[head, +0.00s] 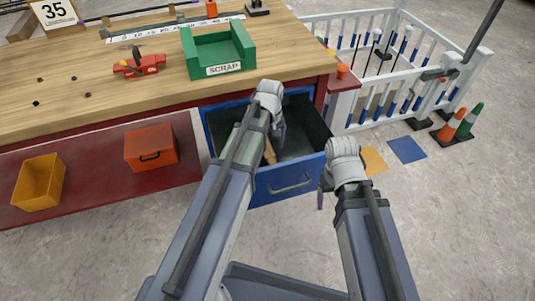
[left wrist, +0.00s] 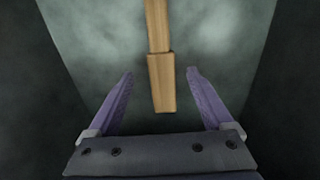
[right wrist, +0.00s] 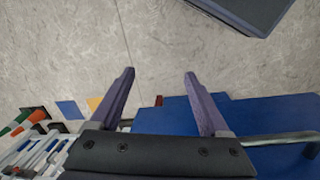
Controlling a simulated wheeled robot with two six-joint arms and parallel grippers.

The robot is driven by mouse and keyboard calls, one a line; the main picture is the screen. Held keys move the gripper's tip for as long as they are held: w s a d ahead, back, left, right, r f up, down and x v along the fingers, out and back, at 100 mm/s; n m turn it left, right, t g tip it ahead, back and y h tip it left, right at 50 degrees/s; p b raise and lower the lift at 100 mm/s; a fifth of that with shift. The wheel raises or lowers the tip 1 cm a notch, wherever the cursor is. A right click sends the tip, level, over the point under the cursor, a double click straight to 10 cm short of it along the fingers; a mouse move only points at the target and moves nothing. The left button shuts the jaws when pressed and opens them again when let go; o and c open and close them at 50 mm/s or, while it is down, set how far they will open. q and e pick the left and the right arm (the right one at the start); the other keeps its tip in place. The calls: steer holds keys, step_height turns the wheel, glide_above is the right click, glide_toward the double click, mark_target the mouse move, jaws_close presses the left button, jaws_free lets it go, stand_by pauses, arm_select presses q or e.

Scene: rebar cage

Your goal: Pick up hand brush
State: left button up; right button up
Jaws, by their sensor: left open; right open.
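The hand brush (left wrist: 160,82) shows in the left wrist view as a light wooden piece with a narrower upper part and a wider block at its lower end. It lies inside the open blue drawer (head: 262,190), and a bit of its wood (head: 269,152) shows in the head view beside my left arm. No bristles are visible. My left gripper (left wrist: 160,73) is open over the drawer, with a finger on each side of the wood and gaps on both sides. My right gripper (right wrist: 160,73) is open and empty beside the drawer's front right corner, above the floor.
The drawer's walls surround my left gripper. Above it is a wooden workbench (head: 90,80) with a green scrap tray (head: 202,52) and a red vise (head: 140,66). Orange (head: 152,147) and yellow (head: 40,183) bins sit on the lower shelf. White fencing and cones (head: 452,124) stand at right.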

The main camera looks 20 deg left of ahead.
mark_target(270, 154)
arm_select(q)
steer(key=f+b, duration=0.4)
steer(key=f, duration=0.1)
steer(key=shift+s+b, duration=0.25)
steer(key=shift+b, duration=0.15)
steer(key=shift+c, duration=0.2)
jaws_close()
